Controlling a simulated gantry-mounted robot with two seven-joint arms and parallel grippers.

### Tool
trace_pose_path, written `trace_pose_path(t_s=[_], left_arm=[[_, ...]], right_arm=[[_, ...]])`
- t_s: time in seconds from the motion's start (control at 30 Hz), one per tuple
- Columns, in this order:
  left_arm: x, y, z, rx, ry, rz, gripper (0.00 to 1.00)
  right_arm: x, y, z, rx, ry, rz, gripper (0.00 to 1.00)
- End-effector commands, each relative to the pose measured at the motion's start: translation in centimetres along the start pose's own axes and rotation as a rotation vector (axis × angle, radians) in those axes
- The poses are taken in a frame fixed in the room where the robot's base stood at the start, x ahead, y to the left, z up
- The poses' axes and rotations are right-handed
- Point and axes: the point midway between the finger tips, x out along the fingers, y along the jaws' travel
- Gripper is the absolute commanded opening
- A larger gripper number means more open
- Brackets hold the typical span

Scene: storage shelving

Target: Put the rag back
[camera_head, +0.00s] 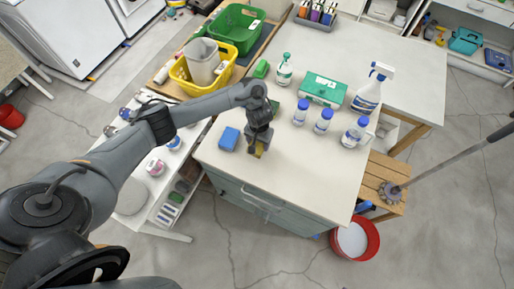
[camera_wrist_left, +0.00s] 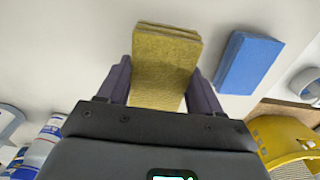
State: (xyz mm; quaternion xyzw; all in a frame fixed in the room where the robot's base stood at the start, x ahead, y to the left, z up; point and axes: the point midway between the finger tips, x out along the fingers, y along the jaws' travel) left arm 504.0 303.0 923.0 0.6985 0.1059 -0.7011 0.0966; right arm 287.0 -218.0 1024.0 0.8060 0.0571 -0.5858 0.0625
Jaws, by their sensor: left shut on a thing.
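The rag (camera_wrist_left: 165,60) is a folded yellow-olive cloth. It sits between the two dark fingers of my left gripper (camera_wrist_left: 160,85), which is shut on it. In the head view the left gripper (camera_head: 257,148) points down over the front part of the white cabinet top, and a bit of the rag (camera_head: 260,150) shows at its fingertips. I cannot tell whether the rag touches the surface. A blue folded cloth or sponge (camera_head: 229,139) lies just left of the gripper; it also shows in the wrist view (camera_wrist_left: 248,62). My right gripper is not in view.
White bottles with blue caps (camera_head: 323,121), a green box (camera_head: 323,89) and spray bottles (camera_head: 370,88) stand right of the gripper. A yellow basket (camera_head: 229,58) and green basket (camera_head: 236,27) are behind. The counter's front right (camera_head: 310,180) is clear. A red bucket (camera_head: 372,240) stands on the floor.

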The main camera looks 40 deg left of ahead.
Motion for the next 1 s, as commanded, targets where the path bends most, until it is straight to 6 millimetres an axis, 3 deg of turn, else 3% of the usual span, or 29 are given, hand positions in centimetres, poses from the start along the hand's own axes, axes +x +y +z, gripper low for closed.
trace_pose_path(t_s=[0.17,0.47,0.97,1.0], left_arm=[[0.7,-0.5,0.1,0.000,0.001,0.000,0.36],[4.2,-0.5,0.1,0.000,0.000,0.001,0.36],[4.6,-0.5,0.1,0.000,-0.001,0.000,0.36],[4.5,-0.5,0.1,0.000,0.000,0.000,0.71]], right_arm=[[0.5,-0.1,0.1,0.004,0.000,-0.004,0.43],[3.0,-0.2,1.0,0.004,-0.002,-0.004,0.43],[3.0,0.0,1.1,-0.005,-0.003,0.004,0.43],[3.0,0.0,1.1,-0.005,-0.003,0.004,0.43]])
